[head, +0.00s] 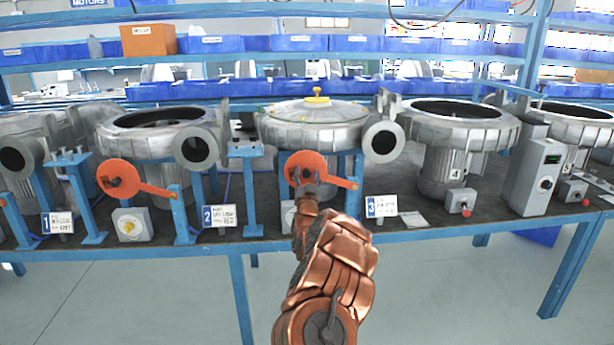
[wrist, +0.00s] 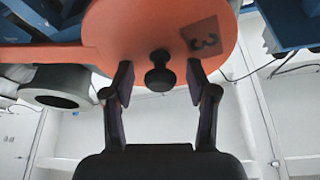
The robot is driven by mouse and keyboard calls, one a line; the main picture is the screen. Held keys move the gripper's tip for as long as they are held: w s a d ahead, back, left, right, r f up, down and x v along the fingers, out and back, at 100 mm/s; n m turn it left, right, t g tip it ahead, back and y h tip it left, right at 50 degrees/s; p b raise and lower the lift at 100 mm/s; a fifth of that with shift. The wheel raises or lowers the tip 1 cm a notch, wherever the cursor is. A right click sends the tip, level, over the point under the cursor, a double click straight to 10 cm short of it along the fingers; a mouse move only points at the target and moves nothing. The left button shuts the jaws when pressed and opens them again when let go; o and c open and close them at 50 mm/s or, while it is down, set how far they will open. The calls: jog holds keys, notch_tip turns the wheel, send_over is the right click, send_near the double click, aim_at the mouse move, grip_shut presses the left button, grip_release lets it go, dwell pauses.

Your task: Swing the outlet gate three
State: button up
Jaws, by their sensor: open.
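The orange outlet gate three (head: 325,174) is a round disc with a flat arm reaching right to a blue post. It hangs left of and below the grey outlet pipe mouth (head: 383,141), which is uncovered. My gripper (head: 305,180) is in front of the disc. In the wrist view the disc (wrist: 130,30) bears an upside-down 3 and a black knob (wrist: 159,75). My gripper (wrist: 160,80) is open there, one finger on each side of the knob, with gaps visible. In the head view my gripper hides the knob.
Gate two (head: 118,178), also orange, is at the left beside its blower. A blower with a yellow-topped cover (head: 315,110) stands behind gate three. A number 3 card (head: 381,206) is at the bench's front edge. A grey control box (head: 536,175) stands at right.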

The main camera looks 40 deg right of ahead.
grip_shut()
dwell(0.4)
